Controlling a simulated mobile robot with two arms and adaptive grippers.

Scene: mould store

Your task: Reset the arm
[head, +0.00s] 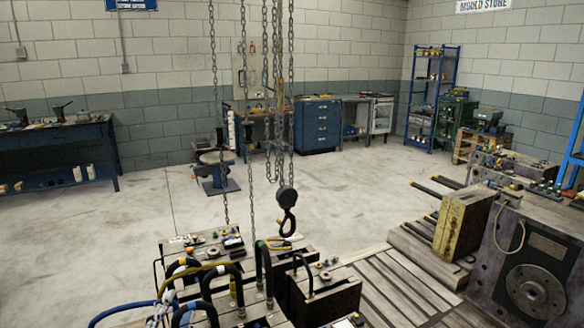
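My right gripper is not in view. No arm link shows clearly.
A mould block with looped hoses (266,275) stands close in front. A black hook (287,212) hangs on chains above it. A large mould (535,265) and wooden pallet (385,285) are at right. The floor (340,190) beyond is mostly clear.

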